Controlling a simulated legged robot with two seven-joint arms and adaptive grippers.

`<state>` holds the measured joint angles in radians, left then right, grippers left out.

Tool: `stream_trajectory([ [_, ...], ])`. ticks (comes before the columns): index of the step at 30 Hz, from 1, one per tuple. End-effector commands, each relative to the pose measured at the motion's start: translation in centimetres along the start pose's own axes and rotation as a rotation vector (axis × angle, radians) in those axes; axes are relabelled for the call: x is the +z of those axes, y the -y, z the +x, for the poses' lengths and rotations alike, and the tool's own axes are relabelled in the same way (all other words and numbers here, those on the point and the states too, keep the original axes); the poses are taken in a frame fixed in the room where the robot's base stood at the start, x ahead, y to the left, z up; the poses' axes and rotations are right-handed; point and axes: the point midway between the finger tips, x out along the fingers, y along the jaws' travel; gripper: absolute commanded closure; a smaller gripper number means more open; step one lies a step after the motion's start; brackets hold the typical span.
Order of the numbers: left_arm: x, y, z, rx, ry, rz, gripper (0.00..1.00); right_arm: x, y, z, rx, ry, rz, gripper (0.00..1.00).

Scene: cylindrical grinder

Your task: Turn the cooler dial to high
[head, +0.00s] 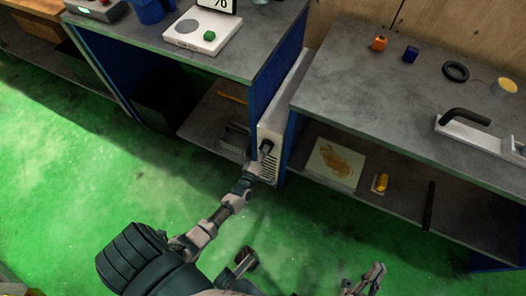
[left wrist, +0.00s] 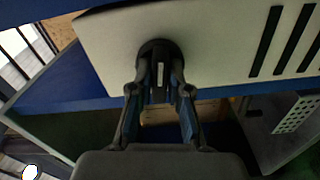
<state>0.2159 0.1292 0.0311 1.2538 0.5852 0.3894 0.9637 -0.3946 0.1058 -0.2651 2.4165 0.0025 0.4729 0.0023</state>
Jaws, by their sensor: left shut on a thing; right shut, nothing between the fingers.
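The cooler (head: 289,93) is a narrow white box with dark vent slots, standing between two workbenches. Its white front panel (left wrist: 215,45) fills the top of the left wrist view, with vent slots at the right. The black round dial (left wrist: 158,52) sits on this panel and carries a pale mark, which runs upright in that view. My left gripper (head: 265,150) is at the cooler's front; in the left wrist view its fingers (left wrist: 158,82) are shut on the dial from both sides. In the head view the gripper hides the dial. My right gripper (head: 376,272) is shut and empty, low over the floor.
The left bench (head: 215,50) and right bench (head: 330,75) flank the cooler closely, with blue side panels. Lower shelves hold a stained sheet (head: 336,160) and a yellow item (head: 382,182). The green floor (head: 60,190) is open at left.

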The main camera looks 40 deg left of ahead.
Motion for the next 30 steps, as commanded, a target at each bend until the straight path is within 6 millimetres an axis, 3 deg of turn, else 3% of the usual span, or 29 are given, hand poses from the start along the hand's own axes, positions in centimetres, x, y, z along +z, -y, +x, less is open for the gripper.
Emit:
stream_trajectory([
  [4,0.8,0.5,-0.3,-0.012,0.014,0.135,1.0,0.8,-0.1,0.2,0.001,0.062,-0.005,1.0],
  [30,0.5,1.2,-0.4,-0.012,0.022,0.96,1.0,4.9,-0.6,-0.2,0.008,0.361,-0.027,1.0],
])
